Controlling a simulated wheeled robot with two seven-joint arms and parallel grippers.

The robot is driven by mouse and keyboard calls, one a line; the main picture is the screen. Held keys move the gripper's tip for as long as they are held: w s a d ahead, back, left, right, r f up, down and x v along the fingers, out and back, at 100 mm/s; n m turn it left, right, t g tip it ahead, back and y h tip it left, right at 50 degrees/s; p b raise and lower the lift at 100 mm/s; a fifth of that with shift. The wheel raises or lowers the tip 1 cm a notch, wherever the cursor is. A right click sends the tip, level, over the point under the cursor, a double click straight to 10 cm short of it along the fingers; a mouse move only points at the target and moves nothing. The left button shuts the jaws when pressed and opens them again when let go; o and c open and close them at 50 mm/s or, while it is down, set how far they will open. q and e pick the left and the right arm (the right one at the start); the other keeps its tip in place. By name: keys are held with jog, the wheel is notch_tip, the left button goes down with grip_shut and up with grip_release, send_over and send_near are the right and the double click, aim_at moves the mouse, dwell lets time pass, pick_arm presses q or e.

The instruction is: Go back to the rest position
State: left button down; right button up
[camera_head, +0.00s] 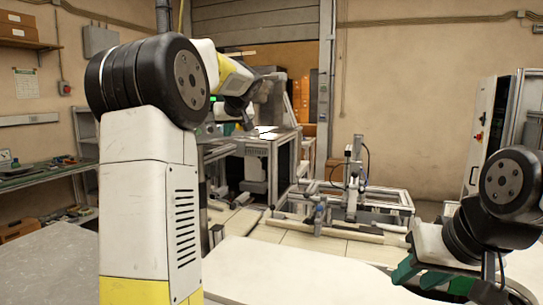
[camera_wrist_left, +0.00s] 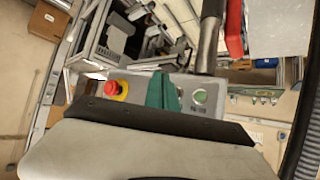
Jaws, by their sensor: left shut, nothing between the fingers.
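The white left arm with its black joint stands large in the left half of the head view. Its gripper end is hard to make out there behind the arm. In the left wrist view the teal fingers of my left gripper (camera_wrist_left: 162,92) are together with nothing between them, in front of a grey control panel (camera_wrist_left: 140,79). My right gripper (camera_head: 432,278) is low at the right of the head view, with green parts showing under its arm. Its fingertips are not clear enough to judge. No tape reel can be made out.
The panel carries a red emergency button (camera_wrist_left: 115,89) and a green button (camera_wrist_left: 199,95). A pale table surface (camera_head: 290,270) lies in front, clear where visible. Beyond it stand a metal frame rig (camera_head: 345,205) and a machine bench (camera_head: 265,145). A workbench (camera_head: 45,178) runs along the left wall.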

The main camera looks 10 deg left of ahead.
pick_arm(q)
jog(key=s+d+f+m+g+h, duration=0.1)
jog(key=s+d+f, duration=0.5)
jog(key=s, duration=0.6)
jog(key=s+d+f+m+g+h, duration=0.1)
jog(key=s+d+f+m+h, duration=0.3)
jog(key=s, duration=0.9)
jog(key=s+d+f+m+h, duration=0.2)
jog(key=s+d+f, duration=0.6)
jog(key=s, duration=0.4)
jog(key=shift+s+d+f+m+g+h, duration=0.3)
jog(key=shift+s+d+g+h, duration=0.15)
jog(key=shift+h, duration=0.15)
jog(key=shift+r, duration=0.1)
